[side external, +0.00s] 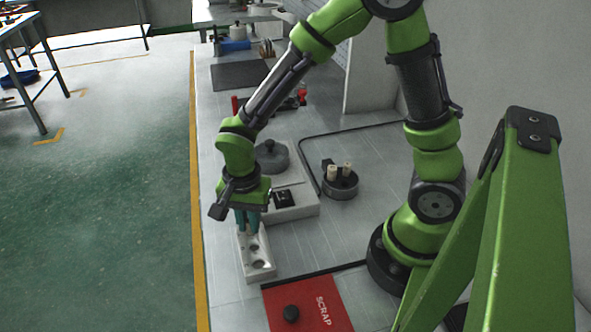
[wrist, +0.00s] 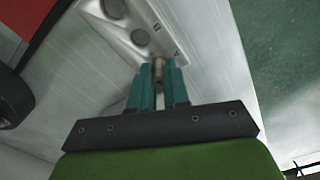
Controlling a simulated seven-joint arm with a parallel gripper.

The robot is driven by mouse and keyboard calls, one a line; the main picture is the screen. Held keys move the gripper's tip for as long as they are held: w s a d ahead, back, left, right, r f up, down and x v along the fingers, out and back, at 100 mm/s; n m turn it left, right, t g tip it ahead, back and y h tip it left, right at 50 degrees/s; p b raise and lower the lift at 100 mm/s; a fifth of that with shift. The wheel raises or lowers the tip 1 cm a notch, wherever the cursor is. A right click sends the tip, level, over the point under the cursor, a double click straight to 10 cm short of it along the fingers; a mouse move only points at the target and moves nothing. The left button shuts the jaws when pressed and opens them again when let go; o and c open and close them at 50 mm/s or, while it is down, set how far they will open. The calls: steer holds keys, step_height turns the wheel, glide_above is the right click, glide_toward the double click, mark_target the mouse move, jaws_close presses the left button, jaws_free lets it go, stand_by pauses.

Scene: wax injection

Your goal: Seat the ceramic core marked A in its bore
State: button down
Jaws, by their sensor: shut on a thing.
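The white block (side external: 246,269) stands near the bench's left edge with round bores in its top. In the wrist view the block (wrist: 162,38) shows open bores (wrist: 140,37) and small letters beside them; the one nearest my fingers looks like an A. My gripper (side external: 247,229) points down over the block's far end. In the wrist view my gripper's teal fingers (wrist: 159,80) are shut on a tan ceramic core (wrist: 159,68). The core's lower end meets the block's lettered end in the picture. Whether it is inside the bore or above it, I cannot tell. No mark on the core is readable.
A dark round dish (side external: 340,190) holds cream cores upright. A white box with a black panel (side external: 307,208) stands close beside my gripper, with a grey lidded pot (side external: 271,158) behind.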

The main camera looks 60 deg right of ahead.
steer(key=c, duration=1.1)
jaws_free()
steer(key=shift+f, duration=0.1)
step_height(320, 180, up, 12)
steer(key=s+d+r+n+t+y, duration=0.2)
steer(key=s+d+r+n+t, duration=0.5)
steer(key=r+n, duration=0.1)
steer(key=shift+s+d+r+n, duration=0.3)
steer(key=shift+r+n, duration=0.1)
steer(key=shift+n, duration=0.5)
